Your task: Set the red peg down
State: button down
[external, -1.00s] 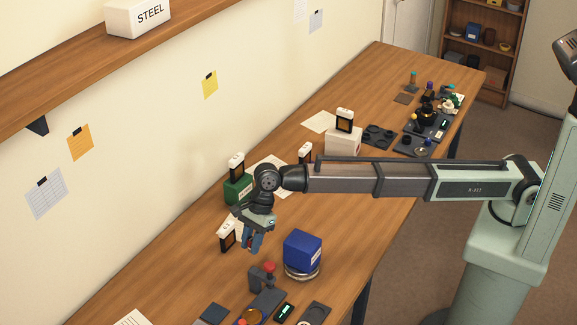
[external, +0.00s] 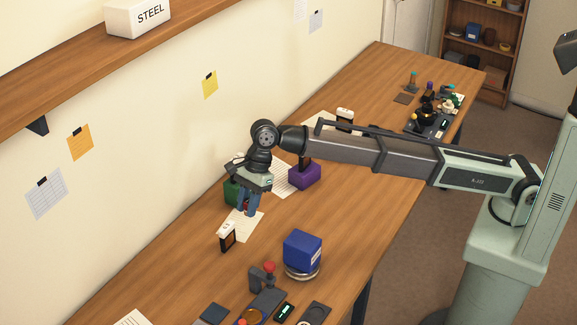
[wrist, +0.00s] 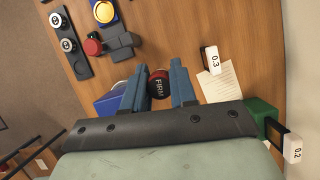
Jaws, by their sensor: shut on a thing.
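My gripper (external: 247,210) is shut on a dark red, round-topped piece marked FIRM, which I take as the red peg (wrist: 158,83). In the wrist view the peg sits between the two blue-grey fingers; its lower part is hidden. In the external view the fingers point down and appear above the bench, near a white paper sheet and the green block (external: 231,192). Only a trace of red shows between them there.
A black holder tagged 0.3 (wrist: 212,60) stands beside the sheet (wrist: 222,84). A blue block (external: 302,249), a purple block (external: 305,177) and a red-knobbed grey fixture (external: 262,278) are nearby. Bare wood lies between the sheet and the blue block.

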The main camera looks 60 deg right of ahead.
jog(key=w+d, duration=0.9)
jog(key=d, duration=0.2)
jog(key=m+t, duration=0.1)
jog(key=m, duration=0.2)
send_over(275, 158)
notch_tip(275, 158, down, 10)
jog(key=shift+d+f, duration=0.1)
jog(key=shift+f, duration=5.45)
jog(key=c, duration=0.9)
grip_release()
jog(key=shift+f, duration=0.1)
